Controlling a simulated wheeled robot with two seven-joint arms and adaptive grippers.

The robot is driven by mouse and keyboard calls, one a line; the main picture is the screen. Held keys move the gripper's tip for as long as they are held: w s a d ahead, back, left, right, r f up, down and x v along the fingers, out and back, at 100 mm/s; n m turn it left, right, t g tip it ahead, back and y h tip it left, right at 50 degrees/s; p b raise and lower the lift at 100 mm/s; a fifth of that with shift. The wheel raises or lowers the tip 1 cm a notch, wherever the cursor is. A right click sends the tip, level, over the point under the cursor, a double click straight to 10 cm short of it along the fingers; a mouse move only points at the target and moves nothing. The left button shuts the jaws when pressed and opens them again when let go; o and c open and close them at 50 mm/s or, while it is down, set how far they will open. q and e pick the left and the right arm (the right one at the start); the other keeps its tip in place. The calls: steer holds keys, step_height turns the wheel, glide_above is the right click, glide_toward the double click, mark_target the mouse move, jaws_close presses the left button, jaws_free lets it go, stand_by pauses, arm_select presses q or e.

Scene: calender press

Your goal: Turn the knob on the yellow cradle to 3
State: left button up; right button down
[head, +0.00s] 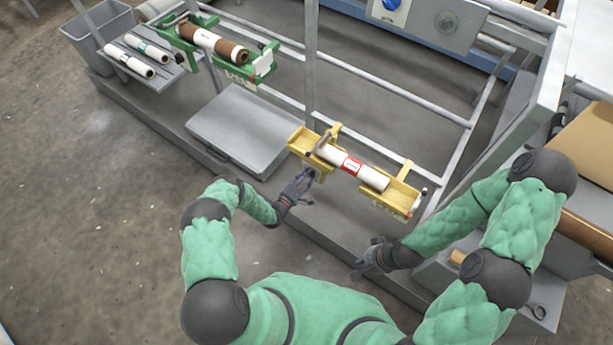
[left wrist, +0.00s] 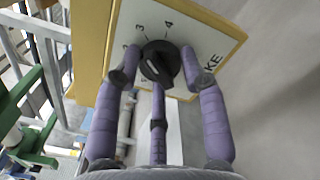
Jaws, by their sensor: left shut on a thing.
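The yellow cradle (head: 397,199) holds a white roll with a red label and stands right of centre in the head view. My left gripper (head: 305,178) is at the cradle's left end, at its front face. In the left wrist view a black round knob (left wrist: 160,63) sits on a pale panel (left wrist: 205,38) with a yellow edge. The digits 3 and 4 show above the knob, and the letters "KE" to its right. My left gripper's purple fingers are closed around the knob. The knob's setting is unclear. My right gripper (head: 362,268) hangs below the cradle, away from it; its fingers are too small to judge.
A green cradle (head: 262,66) with a brown-ended roll stands at the upper left. A grey closed case (head: 245,128) lies between the cradles. A grey bin (head: 97,38) and a shelf with white rolls are at the far left. Grey rails run behind the cradles.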

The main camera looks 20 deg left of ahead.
arm_select(q)
steer(key=shift+s+d+f, duration=0.2)
steer(key=shift+f, duration=0.15)
steer(key=o, duration=1.1)
steer(key=shift+w+a, duration=0.15)
steer(key=shift+r, duration=0.1)
steer(key=v, duration=1.2)
steer(key=shift+r, duration=0.1)
